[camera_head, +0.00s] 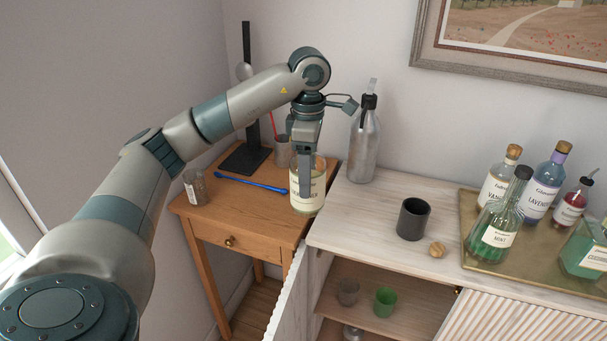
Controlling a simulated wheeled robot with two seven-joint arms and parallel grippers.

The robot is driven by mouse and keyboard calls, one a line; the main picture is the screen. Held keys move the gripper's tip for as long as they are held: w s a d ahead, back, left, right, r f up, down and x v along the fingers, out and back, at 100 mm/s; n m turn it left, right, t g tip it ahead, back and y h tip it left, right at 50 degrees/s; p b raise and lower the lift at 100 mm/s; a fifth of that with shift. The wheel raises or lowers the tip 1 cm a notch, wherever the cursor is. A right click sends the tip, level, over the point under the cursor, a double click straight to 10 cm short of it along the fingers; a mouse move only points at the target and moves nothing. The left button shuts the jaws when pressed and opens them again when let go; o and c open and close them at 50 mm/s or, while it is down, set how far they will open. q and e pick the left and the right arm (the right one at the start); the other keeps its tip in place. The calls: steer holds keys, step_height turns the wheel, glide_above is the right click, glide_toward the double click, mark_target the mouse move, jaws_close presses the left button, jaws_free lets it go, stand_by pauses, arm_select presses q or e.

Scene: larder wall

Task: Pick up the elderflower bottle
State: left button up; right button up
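The pale yellow bottle with a cream label (307,194) is under my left gripper (305,178), at the right edge of the wooden table. Its label is partly covered and too small to read surely, but it fits the elderflower bottle. My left gripper points down, with one finger across the front of the bottle's upper part; the other finger is hidden. It appears shut on the bottle. The bottle's base overlaps the table's edge, seemingly held above it. My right gripper is out of view.
The wooden table (222,220) holds a blue spoon (250,184) and a glass (195,187). The cabinet's left door (290,300) stands open.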

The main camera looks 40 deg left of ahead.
arm_select(q)
steer(key=shift+s+d+r, duration=0.1)
steer(key=shift+d+r, duration=0.2)
steer(key=shift+d, duration=0.1)
steer(key=shift+d, duration=0.1)
stand_by(0.7)
